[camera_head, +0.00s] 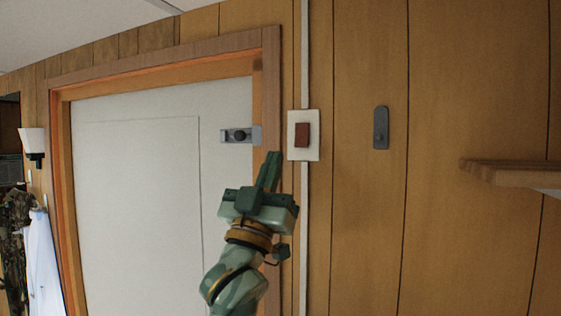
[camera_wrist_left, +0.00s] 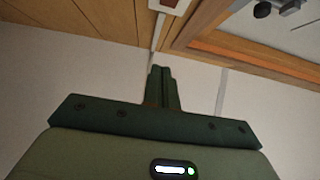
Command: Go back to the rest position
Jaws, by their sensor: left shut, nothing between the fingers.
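My left gripper (camera_head: 269,170) is raised in front of the door frame's right side, a little below and left of a light switch with a red-brown rocker (camera_head: 302,134) on a white plate. Its fingers are together and empty, pointing up. I see no contact between the fingers and the switch. My right gripper is in neither view.
A white door (camera_head: 140,190) with a grey latch (camera_head: 240,134) is at the left. A dark grey plate (camera_head: 381,127) is on the panelled wall. A wooden shelf (camera_head: 510,172) juts out at the right. A wall lamp (camera_head: 33,143) and hanging clothes (camera_head: 43,265) are at the far left.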

